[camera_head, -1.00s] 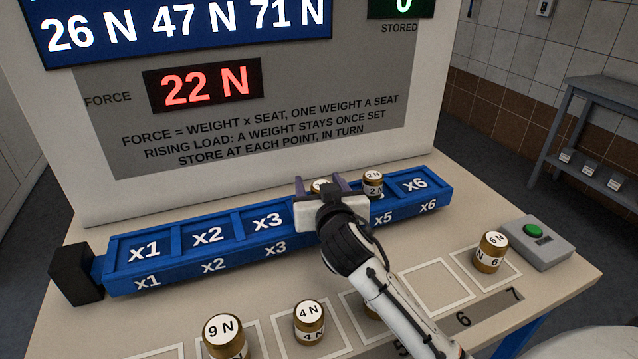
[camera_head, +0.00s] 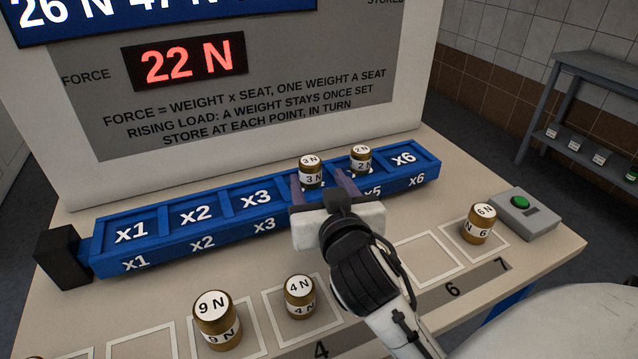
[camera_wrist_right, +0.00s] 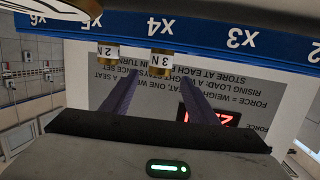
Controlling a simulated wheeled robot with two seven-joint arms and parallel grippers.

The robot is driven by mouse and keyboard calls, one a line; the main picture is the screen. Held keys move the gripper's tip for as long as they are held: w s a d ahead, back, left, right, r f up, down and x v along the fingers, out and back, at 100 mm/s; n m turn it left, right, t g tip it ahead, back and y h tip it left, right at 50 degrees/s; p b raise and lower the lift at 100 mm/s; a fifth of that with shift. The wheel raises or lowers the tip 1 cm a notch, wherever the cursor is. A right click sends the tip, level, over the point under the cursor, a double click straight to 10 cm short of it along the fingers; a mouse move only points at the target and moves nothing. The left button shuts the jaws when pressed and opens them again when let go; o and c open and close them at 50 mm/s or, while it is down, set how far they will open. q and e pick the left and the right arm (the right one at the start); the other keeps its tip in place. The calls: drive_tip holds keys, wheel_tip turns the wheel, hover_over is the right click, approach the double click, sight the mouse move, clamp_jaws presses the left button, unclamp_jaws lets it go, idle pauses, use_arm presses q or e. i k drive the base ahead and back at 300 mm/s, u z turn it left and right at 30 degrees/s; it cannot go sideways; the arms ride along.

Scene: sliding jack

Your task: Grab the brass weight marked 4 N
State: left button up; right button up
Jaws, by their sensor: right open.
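The brass weight marked 4 N (camera_head: 300,297) stands upright in a white-outlined square at the front of the table in the head view. My right gripper (camera_head: 322,187) is open and empty, in front of the blue rail, beyond and to the right of that weight. Its two purple fingers point at the brass 3 N weight (camera_head: 311,171), which sits in the rail around the x4 seat. The wrist view also shows the 3 N weight (camera_wrist_right: 160,62) beyond the open fingers (camera_wrist_right: 160,98). The left gripper is not in view.
The blue rail (camera_head: 132,234) also holds a 2 N weight (camera_head: 361,159) at x5. A 9 N weight (camera_head: 217,321) stands left of the 4 N weight. A 6 N weight (camera_head: 480,223) stands at the right near the green button (camera_head: 520,202). The force display (camera_head: 185,61) reads 22 N.

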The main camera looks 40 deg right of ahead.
sight(300, 293)
drive_tip(key=z, duration=0.9)
